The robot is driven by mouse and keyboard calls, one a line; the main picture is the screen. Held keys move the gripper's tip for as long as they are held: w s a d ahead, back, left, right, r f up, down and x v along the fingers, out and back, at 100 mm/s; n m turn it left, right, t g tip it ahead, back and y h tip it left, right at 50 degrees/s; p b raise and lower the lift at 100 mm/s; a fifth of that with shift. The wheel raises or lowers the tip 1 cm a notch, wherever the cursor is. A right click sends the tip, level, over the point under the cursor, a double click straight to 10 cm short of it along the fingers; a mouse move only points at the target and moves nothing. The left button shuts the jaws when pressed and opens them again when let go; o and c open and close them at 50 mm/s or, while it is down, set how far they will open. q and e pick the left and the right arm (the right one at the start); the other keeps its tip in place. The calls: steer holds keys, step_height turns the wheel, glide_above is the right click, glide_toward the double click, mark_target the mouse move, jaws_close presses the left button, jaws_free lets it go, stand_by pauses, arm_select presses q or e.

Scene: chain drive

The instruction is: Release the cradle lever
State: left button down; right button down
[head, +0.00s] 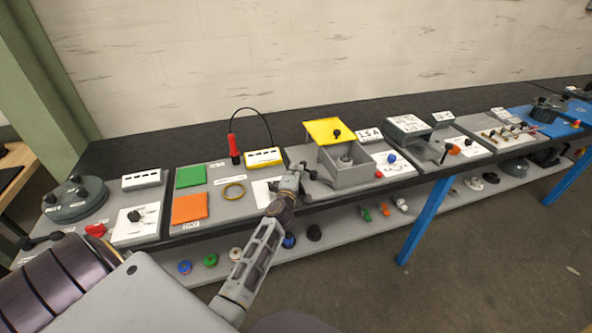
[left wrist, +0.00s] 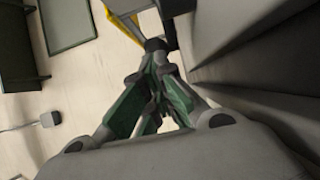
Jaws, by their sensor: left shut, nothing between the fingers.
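My left gripper (head: 296,177) is over the front part of the bench, just left of a grey open box (head: 352,175) with a raised yellow lid (head: 325,131). Its fingers are together and empty; they also show closed in the left wrist view (left wrist: 152,85). A dark rounded knob (left wrist: 155,44) shows just beyond the fingertips there, beside a yellow strip; I cannot tell whether they touch. A small lever with a dark handle (head: 443,155) stands farther right beside a grey block (head: 408,128). I cannot tell for sure which part is the cradle lever. My right gripper is not in view.
Left of my gripper are a green plate (head: 190,177), an orange plate (head: 189,208), a brass ring (head: 233,192) and a red handle (head: 234,146) with a black cable. A lower shelf holds several coloured parts. A blue leg (head: 426,222) supports the bench.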

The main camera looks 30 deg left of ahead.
arm_select(q)
steer(key=shift+a+r, duration=0.45)
steer(key=shift+a, duration=0.1)
steer(key=shift+s+d+f, duration=0.2)
steer(key=shift+s+f, duration=0.15)
steer(key=shift+s, duration=0.05)
steer(key=shift+v, duration=1.25)
steer(key=shift+s+d+f, duration=0.15)
steer(key=shift+s+d, duration=0.35)
steer(key=shift+s, duration=0.2)
steer(key=shift+d+v, duration=0.2)
steer(key=shift+v, duration=1.45)
steer(key=shift+w, duration=0.1)
